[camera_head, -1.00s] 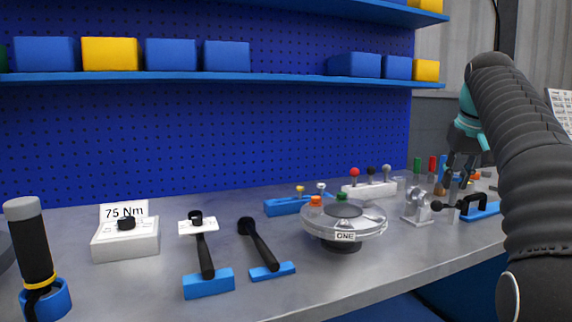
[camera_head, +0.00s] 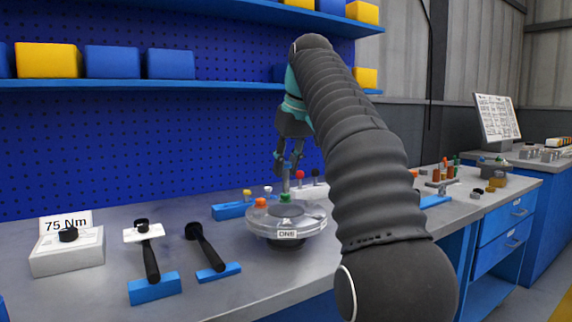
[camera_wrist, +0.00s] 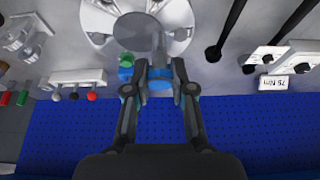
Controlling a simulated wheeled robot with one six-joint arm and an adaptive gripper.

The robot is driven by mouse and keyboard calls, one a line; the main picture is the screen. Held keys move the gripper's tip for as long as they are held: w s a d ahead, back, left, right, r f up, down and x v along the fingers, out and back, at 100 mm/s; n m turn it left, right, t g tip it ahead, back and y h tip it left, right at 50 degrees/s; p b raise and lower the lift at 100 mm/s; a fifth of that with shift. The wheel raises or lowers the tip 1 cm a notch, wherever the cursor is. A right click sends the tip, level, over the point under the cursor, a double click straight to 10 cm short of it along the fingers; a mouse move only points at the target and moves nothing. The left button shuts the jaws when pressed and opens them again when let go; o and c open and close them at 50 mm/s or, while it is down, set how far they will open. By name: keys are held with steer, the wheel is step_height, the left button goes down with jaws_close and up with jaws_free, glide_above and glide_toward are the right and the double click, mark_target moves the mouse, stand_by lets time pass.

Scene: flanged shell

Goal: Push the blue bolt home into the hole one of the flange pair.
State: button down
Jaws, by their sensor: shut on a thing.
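The flange pair (camera_head: 308,222) is a clear round disc on a dark foot, with a label reading ONE at its front. It also shows at the top of the wrist view (camera_wrist: 181,42). A green bolt (camera_head: 285,198) and an orange bolt (camera_head: 261,203) stand on its rim. My gripper (camera_head: 287,168) is over the flange's back side, fingers pointing down. In the wrist view my gripper (camera_wrist: 160,78) is shut on the blue bolt (camera_wrist: 160,73), beside the green bolt (camera_wrist: 125,68). The bolt's grey shank points toward the flange. Whether its tip touches a hole, I cannot tell.
Behind the flange are a blue block (camera_head: 228,211) with small knobs and a white rack with coloured balls (camera_wrist: 75,77). Two black-handled tools (camera_head: 205,245) and a 75 Nm box (camera_head: 68,252) stand left. Bare bench lies in front of the flange.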

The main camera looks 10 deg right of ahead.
mark_target(288, 185)
steer(key=shift+f+b, duration=2.35)
steer(key=shift+f, duration=0.55)
steer(key=shift+d+p, duration=0.1)
steer(key=shift+p, duration=0.7)
steer(key=shift+f+b, duration=1.8)
steer(key=shift+f, duration=0.65)
steer(key=c, duration=0.9)
jaws_free()
